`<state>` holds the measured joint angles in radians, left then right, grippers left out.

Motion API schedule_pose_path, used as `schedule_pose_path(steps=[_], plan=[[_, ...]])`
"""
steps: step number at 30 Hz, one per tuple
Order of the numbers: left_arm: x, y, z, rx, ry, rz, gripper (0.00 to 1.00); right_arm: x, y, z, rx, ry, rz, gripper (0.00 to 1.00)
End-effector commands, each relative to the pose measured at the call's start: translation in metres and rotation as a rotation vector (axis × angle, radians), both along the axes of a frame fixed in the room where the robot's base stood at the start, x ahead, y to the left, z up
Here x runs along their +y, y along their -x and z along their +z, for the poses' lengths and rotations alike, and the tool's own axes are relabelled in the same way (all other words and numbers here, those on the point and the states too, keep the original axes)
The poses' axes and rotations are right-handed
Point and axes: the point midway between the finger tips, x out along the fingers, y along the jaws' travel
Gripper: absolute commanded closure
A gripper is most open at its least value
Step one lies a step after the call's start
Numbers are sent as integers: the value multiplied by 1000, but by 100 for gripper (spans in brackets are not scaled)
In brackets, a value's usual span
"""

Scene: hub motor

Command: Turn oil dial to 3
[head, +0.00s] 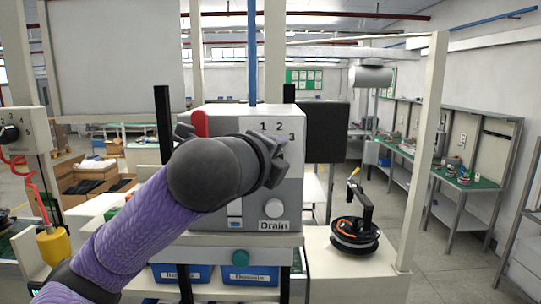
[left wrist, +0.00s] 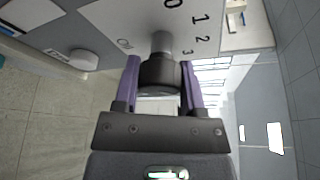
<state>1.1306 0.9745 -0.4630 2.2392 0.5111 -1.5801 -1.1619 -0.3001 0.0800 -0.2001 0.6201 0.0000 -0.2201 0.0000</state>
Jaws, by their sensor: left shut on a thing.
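The oil dial (left wrist: 160,76) is a dark round knob on a silver shaft, on a light panel marked "Oil" with the numbers 0, 1, 2 and 3. My left gripper (left wrist: 161,84) has its two purple fingers on either side of the knob and is shut on it. In the head view the left gripper (head: 266,160) is at the front of the grey machine (head: 293,190), and my arm hides the dial. The numbers 1, 2 and 3 show just above it. I cannot tell which number the dial points to. My right gripper is not in view.
A white Drain knob (head: 273,208) is below the gripper, and a red lever (head: 200,123) is to its left. Blue bins (head: 249,275) sit under the machine. A black wheel hub (head: 355,236) stands on the white table at right. A yellow part (head: 53,246) hangs at left.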

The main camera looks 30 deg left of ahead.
Motion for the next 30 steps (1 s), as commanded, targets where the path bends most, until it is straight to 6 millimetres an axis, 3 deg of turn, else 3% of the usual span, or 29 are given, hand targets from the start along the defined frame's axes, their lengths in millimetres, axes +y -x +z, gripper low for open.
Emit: schedule_pose_path(steps=[22,23,27,30], plan=[[-1,0,-3,50,-67,-2,100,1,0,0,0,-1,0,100],[-1,0,-3,50,-67,-2,44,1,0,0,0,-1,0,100],[-1,0,-2,46,-67,-2,14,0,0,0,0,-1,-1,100],[-1,0,-2,45,-66,-1,13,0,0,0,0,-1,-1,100]])
